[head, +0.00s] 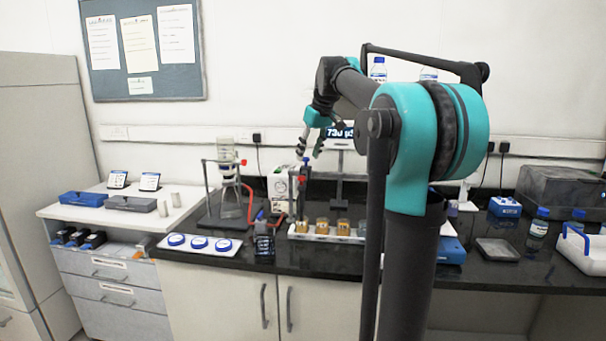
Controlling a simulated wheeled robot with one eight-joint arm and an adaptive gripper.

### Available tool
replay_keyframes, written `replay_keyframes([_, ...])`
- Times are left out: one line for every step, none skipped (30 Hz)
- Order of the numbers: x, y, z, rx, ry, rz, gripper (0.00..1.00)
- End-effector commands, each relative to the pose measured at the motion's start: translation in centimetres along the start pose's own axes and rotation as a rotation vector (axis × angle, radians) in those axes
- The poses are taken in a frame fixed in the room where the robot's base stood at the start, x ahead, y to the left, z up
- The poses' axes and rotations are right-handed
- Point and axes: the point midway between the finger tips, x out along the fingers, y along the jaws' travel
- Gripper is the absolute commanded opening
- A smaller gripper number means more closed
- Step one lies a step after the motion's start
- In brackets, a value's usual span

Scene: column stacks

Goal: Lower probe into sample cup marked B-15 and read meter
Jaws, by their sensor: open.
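Several small amber sample cups stand in a white rack on the dark bench, among them a left cup (322,226) and a right cup (343,228); their markings are too small to read, so I cannot tell which is B-15. The meter (340,131) has a lit display, partly covered by my arm, starting with what looks like 730. A slim dark probe-like piece with a blue top (305,165) stands upright by a red clamp, above the rack's left end. My gripper (309,150) is open and empty, pointing down just above it, apparently apart from it.
A stand holding an inverted bottle and flask (230,190) is left of the rack. A white-and-green box (279,187) stands behind. My arm hides the bench right of the rack.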

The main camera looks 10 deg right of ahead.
Motion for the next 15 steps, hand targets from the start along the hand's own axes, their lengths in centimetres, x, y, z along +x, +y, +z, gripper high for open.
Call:
replay_keyframes([1.1,0.0,0.0,-0.001,0.000,0.000,0.44])
replay_keyframes([1.7,0.0,0.0,-0.001,0.000,0.000,0.44])
replay_keyframes([2.5,0.0,0.0,-0.001,0.000,0.000,0.44])
replay_keyframes([3.1,0.0,0.0,0.000,0.000,0.000,0.44])
replay_keyframes([3.6,0.0,0.0,0.000,0.000,0.000,0.44])
replay_keyframes([4.4,0.0,0.0,0.000,0.000,0.000,0.44])
replay_keyframes([4.9,0.0,0.0,0.000,0.000,0.000,0.44])
replay_keyframes([5.4,0.0,0.0,0.000,0.000,0.000,0.44])
replay_keyframes([6.0,0.0,0.0,0.000,0.000,0.000,0.44])
replay_keyframes([6.4,0.0,0.0,0.000,0.000,0.000,0.44])
replay_keyframes([6.8,0.0,0.0,-0.001,0.000,0.000,0.44])
replay_keyframes([7.3,0.0,0.0,0.000,0.000,0.000,0.44])
replay_keyframes([7.6,0.0,0.0,0.000,0.000,0.000,0.44])
replay_keyframes([7.8,0.0,0.0,0.000,0.000,0.000,0.44])
replay_keyframes([8.1,0.0,0.0,0.000,0.000,0.000,0.44])
